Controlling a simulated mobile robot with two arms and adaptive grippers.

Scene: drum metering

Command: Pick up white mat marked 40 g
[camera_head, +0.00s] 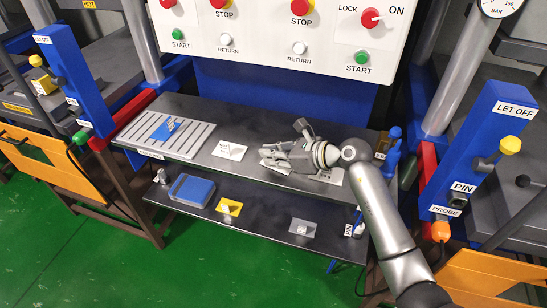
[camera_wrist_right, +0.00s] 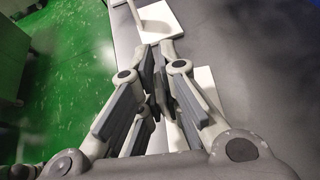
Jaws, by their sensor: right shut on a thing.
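A white mat (camera_head: 331,176) lies at the right part of the dark upper shelf, mostly hidden under my right gripper (camera_head: 272,158). Whether the mat touches the shelf I cannot tell. A second white mat (camera_head: 229,151) with an upright tab lies to the left; it also shows ahead in the wrist view (camera_wrist_right: 178,27). No 40 g marking is readable. My left gripper is not in view.
A ribbed tray (camera_head: 190,146) with a blue mat (camera_head: 166,130) is at the upper shelf's left. A control panel (camera_head: 270,45) overhangs behind.

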